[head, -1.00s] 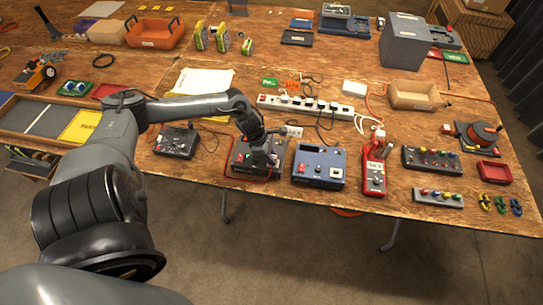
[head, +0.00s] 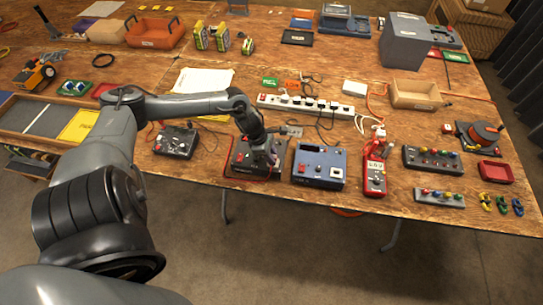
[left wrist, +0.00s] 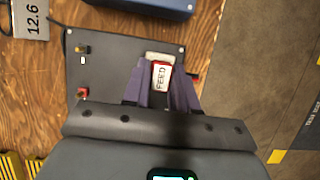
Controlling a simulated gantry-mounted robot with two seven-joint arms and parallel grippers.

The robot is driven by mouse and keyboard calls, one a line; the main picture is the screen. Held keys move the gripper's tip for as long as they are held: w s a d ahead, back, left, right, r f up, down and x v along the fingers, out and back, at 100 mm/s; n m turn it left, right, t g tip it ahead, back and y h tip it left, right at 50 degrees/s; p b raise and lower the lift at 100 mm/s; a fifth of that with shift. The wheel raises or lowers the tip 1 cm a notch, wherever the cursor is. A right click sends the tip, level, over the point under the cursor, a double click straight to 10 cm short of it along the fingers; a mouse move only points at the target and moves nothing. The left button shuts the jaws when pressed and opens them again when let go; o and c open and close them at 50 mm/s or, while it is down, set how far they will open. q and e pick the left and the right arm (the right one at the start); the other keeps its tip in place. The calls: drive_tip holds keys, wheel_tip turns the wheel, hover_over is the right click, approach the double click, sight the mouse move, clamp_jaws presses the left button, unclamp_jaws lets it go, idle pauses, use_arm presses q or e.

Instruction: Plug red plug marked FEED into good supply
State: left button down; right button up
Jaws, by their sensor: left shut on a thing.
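My left gripper (head: 266,160) is low over a dark box (head: 240,168) near the table's front edge. In the left wrist view, its purple fingers (left wrist: 162,92) are shut on the red plug (left wrist: 160,76), whose white label reads FEED. The plug is over the box's top (left wrist: 110,62), close to a pale plate-like part at its far end; I cannot tell whether they touch. No label naming a good supply is readable. My right gripper is not in view.
A blue box (head: 320,166) stands just right of the dark box, and another dark box (head: 176,141) stands left. A small grey unit marked 12.6 (left wrist: 31,18) lies behind. A red meter (head: 375,178) and a white power strip (head: 305,107) are farther right and back.

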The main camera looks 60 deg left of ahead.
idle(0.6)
use_arm(q)
drive_tip(key=shift+f+b, duration=0.4)
drive_tip(key=shift+b, duration=0.2)
idle(1.5)
drive_tip(key=c, duration=0.8)
unclamp_jaws()
drive_tip(key=shift+f, duration=0.1)
drive_tip(key=shift+c, duration=0.2)
drive_tip(key=shift+o, duration=0.2)
drive_tip(key=shift+o, duration=0.2)
drive_tip(key=shift+o, duration=1.4)
drive_tip(key=shift+r, duration=0.2)
